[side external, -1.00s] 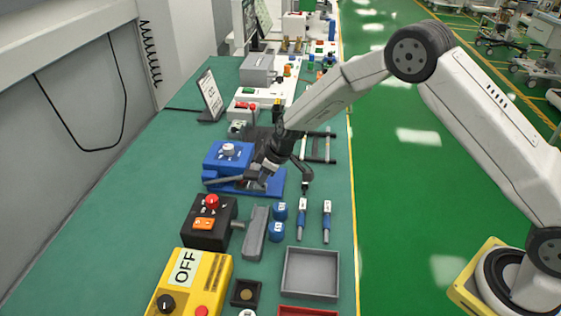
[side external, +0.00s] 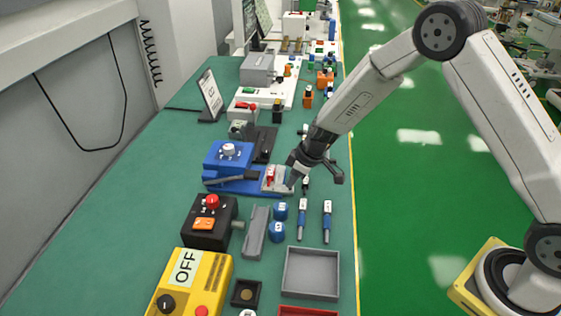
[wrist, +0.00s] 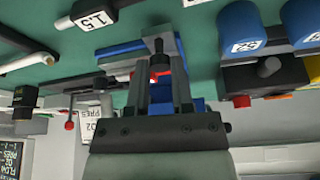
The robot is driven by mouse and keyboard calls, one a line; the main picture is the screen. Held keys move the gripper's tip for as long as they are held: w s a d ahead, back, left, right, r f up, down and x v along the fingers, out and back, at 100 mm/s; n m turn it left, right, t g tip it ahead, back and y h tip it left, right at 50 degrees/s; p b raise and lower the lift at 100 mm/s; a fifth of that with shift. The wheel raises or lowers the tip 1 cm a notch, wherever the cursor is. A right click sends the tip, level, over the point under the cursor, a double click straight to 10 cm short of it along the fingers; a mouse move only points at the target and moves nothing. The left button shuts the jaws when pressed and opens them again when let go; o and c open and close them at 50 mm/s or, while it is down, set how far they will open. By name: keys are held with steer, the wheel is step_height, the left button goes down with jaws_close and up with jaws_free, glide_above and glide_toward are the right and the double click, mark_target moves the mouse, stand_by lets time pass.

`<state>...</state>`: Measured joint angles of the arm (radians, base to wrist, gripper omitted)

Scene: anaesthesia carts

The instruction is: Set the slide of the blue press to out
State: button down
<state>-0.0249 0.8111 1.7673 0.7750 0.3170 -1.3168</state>
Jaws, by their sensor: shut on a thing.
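The blue press (side external: 226,160) stands on the bench in the side view, with a dark lever along its front. Its light grey slide (side external: 270,186), with a red piece on it, shows at the right end of the blue base, toward the bench edge. My gripper (side external: 291,177) is at the slide's outer end and is shut on it. In the wrist view my gripper's fingers (wrist: 159,78) close around a dark upright part, and blue of the press (wrist: 125,46) shows behind them. The fingers hide part of the slide's grip.
A black box with a red button (side external: 211,203) stands in front of the press. Blue weights (side external: 277,231), blue-handled tools (side external: 326,222) and a grey tray (side external: 311,272) lie nearer. A dark fixture (side external: 262,144) stands behind. The bench's right edge is close.

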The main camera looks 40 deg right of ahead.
steer(key=shift+s+d, duration=0.15)
steer(key=shift+d, duration=0.05)
steer(key=shift+c, duration=2.4)
jaws_free()
steer(key=v, duration=0.7)
steer(key=shift+r, duration=0.4)
steer(key=shift+s, duration=0.1)
steer(key=s+d+r+m+h, duration=0.1)
steer(key=s+m, duration=0.1)
steer(key=s, duration=0.4)
steer(key=s+d+r+m+h, duration=0.1)
steer(key=s+m, duration=0.1)
steer(key=s, duration=0.5)
steer(key=s+d+r+m+g, duration=0.1)
steer(key=s+r+m, duration=0.1)
steer(key=s, duration=0.5)
steer(key=shift+s+m+h, duration=0.2)
steer(key=shift+m+h, duration=0.2)
steer(key=shift+m, duration=0.2)
